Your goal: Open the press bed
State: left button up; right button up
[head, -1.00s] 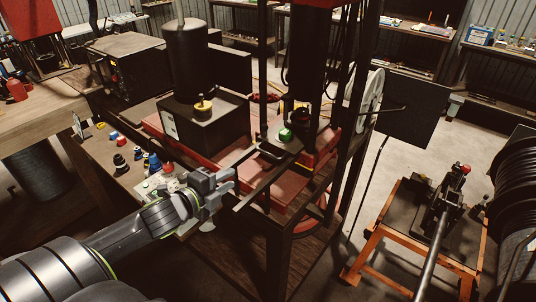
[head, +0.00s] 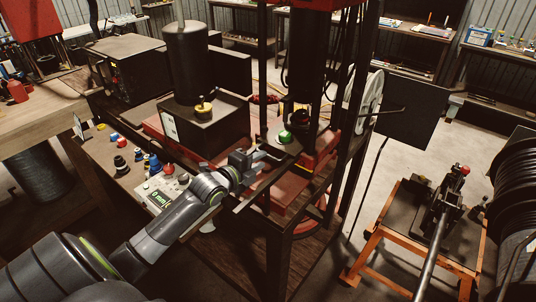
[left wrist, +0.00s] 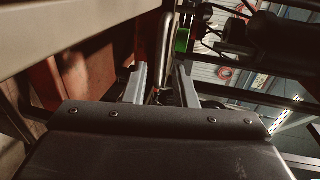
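The press bed (head: 281,148) is a dark plate with a bar handle, low in the red-framed press, below the dark cylinder. A round green knob (head: 285,137) sits at its side. My left gripper (head: 264,157) is at the handle on the plate's near left side. In the left wrist view, the fingers (left wrist: 160,90) are apart, with the metal handle bar (left wrist: 166,45) running between and beyond them. I cannot tell whether either finger touches it. The green knob (left wrist: 182,40) shows just right of the bar. My right gripper is not in view.
A control panel (head: 160,194) with a green display lies beside my left forearm. Dark upright posts (head: 348,100) of the press frame stand close by on the right. Several coloured knobs (head: 142,161) stand on the left bench. An orange stand (head: 376,235) is at right.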

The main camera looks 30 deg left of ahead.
pick_arm(q)
jog(key=shift+p+x, duration=0.35)
jog(key=shift+x, duration=2.15)
grip_shut()
